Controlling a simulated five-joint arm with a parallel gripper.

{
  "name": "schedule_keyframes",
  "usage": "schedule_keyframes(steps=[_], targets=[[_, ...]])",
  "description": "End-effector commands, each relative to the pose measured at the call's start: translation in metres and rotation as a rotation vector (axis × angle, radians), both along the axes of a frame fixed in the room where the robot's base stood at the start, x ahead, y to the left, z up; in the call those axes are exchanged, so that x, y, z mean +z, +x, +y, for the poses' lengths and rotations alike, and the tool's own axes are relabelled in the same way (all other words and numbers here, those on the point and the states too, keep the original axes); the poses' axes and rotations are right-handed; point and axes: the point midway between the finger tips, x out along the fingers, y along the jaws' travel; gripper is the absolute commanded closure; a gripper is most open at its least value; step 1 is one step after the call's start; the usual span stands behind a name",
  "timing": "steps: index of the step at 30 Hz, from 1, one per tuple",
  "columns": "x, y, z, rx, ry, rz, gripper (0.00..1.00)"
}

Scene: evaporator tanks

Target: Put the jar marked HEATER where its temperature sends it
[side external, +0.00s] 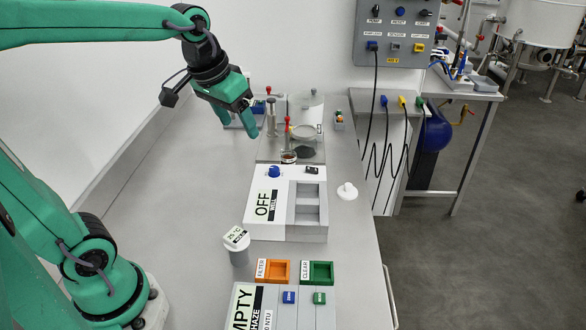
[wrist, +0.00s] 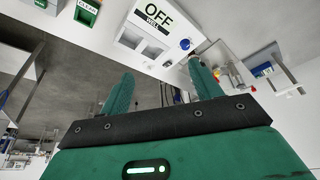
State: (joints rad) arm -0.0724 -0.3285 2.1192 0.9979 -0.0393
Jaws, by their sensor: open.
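No label reading HEATER is legible in either view. A grey jar (side external: 239,257) with a white lid stands left of the white OFF WELL box (side external: 262,228); its lid tag seems to show a temperature, too small to read surely. A small dark jar with a red-and-white band (side external: 288,157) stands behind the box. The box has a blue knob and grey recessed wells. My gripper (side external: 253,118) is open and empty above the bench, behind and left of the box. In the wrist view its two fingers (wrist: 161,70) are apart with nothing between them.
An orange FILTER tray (side external: 273,271) and a green CLEAR tray (side external: 317,272) sit in front, behind an EMPTY HAZE display box (side external: 270,308). Upright rods crowd the back. The left bench is clear.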

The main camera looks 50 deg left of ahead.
Motion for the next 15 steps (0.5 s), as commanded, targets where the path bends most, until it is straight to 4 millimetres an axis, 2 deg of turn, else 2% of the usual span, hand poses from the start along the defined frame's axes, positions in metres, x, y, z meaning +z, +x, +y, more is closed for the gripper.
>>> schedule_keyframes(steps=[3, 9, 15], targets=[[-0.004, -0.027, -0.008, -0.028, 0.006, -0.034, 0.36], [-0.017, -0.066, -0.017, -0.069, 0.013, -0.089, 0.36], [-0.031, -0.092, -0.022, -0.097, 0.019, -0.126, 0.36]])
